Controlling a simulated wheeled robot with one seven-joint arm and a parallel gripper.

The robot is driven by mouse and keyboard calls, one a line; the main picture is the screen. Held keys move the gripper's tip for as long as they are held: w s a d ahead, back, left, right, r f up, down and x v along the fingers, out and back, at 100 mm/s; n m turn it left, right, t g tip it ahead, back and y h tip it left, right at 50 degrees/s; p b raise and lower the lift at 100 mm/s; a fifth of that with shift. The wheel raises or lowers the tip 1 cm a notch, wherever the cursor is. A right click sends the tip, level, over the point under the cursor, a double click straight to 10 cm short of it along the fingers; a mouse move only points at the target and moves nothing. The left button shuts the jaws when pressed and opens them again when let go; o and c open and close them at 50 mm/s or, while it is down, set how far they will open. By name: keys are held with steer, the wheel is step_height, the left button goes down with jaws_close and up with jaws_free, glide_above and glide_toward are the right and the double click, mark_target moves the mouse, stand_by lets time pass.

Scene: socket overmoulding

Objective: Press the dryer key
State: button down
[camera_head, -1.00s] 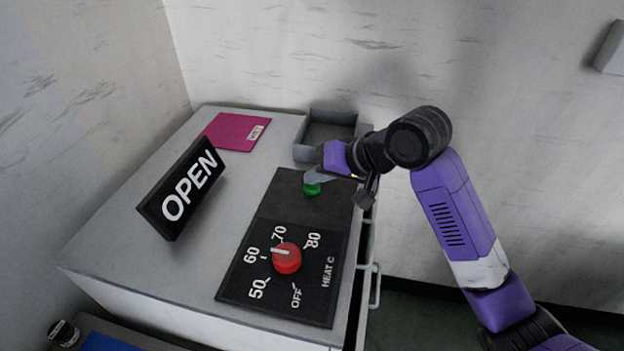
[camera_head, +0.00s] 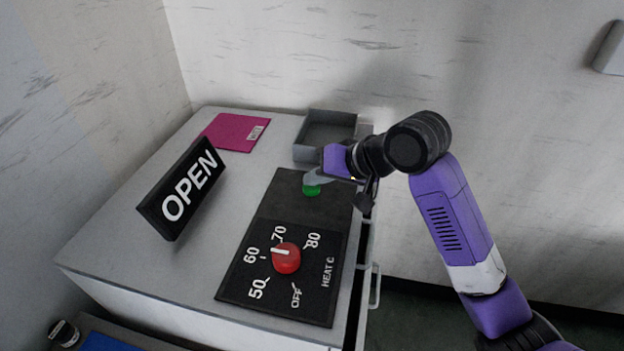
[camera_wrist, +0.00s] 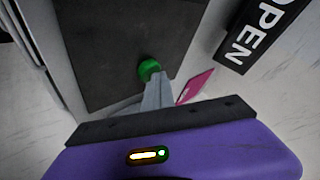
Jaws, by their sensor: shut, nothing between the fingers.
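The likely dryer key is a round green button (camera_head: 312,189) on the upper part of a black control panel (camera_head: 279,201). It also shows in the wrist view as a green knob (camera_wrist: 149,69). My gripper (camera_head: 310,181) is shut and empty, with its grey fingertips right at the green button and partly over it. In the wrist view my fingers (camera_wrist: 157,84) end at the button's edge. I cannot tell whether they touch it or how far it is pressed. A red dial (camera_head: 286,258) sits lower on the panel, its pointer near 70.
A black OPEN sign (camera_head: 181,190) stands tilted on the cabinet top (camera_head: 120,225). A magenta folder (camera_head: 233,132) lies at the back left. A grey open tray (camera_head: 326,134) stands behind the button, close to my gripper. The cabinet's right edge has handles (camera_head: 374,287).

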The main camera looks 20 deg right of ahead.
mark_target(315, 188)
steer(key=shift+s+a+f+p, duration=0.15)
steer(key=shift+f+p, duration=0.3)
steer(key=shift+p, duration=0.05)
steer(key=shift+r+p, duration=0.95)
steer(key=shift+p, duration=0.1)
step_height(315, 188, up, 5)
steer(key=p, duration=0.4)
steer(key=shift+f, duration=0.15)
